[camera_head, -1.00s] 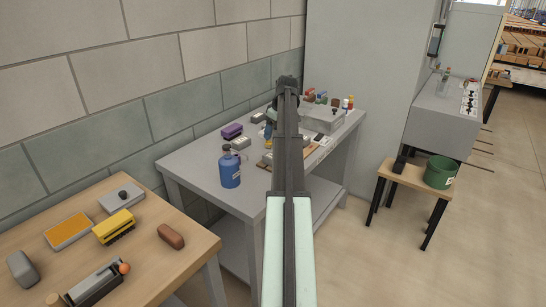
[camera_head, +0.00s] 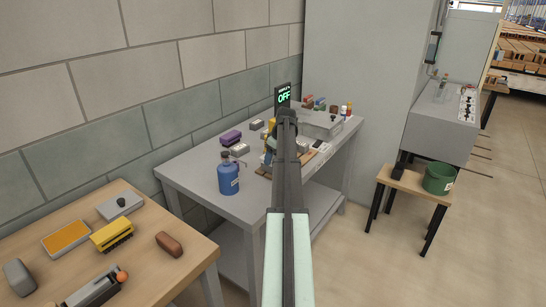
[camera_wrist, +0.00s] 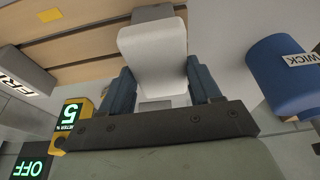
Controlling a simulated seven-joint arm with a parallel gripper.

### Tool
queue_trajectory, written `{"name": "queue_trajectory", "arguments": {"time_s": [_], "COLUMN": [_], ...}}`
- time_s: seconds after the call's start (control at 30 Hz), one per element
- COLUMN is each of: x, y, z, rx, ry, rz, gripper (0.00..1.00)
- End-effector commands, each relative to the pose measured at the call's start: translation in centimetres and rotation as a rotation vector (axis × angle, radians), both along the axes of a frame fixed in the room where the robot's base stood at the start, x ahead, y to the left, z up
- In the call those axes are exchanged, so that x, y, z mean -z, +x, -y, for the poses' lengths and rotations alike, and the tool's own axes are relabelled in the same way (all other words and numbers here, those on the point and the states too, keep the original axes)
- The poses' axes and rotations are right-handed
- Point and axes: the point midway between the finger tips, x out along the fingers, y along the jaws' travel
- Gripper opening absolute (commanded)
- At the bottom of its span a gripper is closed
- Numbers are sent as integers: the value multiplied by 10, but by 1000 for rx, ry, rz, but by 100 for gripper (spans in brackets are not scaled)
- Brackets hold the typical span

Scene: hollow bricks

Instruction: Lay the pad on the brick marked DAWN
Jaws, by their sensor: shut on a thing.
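My gripper (camera_wrist: 162,88) is shut on a pale, rounded block, which looks like the pad (camera_wrist: 153,48), in the wrist view. The pad sits between the two dark blue fingers and sticks out past them, above a wooden board (camera_wrist: 85,45). I cannot read DAWN on any brick in these views. In the head view my arm hides the gripper and most of what lies under it.
A blue bottle (camera_head: 228,173) stands at the grey table's front left; its label reads "WICK" in the wrist view (camera_wrist: 283,75). A purple-topped thing (camera_head: 231,134) and small grey blocks (camera_head: 256,124) lie behind. A lit "OFF" display (camera_head: 283,97) stands at the back. A grey tray (camera_head: 320,122) is to the right.

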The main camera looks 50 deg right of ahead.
Motion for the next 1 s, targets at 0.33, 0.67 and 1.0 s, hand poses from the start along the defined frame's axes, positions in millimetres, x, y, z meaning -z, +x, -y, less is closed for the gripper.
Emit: {"name": "queue_trajectory", "arguments": {"time_s": [0.33,0.67,1.0], "x": [2,2,-11], "y": [0,0,-3], "z": [0,0,0], "rx": [0,0,0], "ry": [0,0,0], "rz": [0,0,0], "gripper": [65,88,88]}}
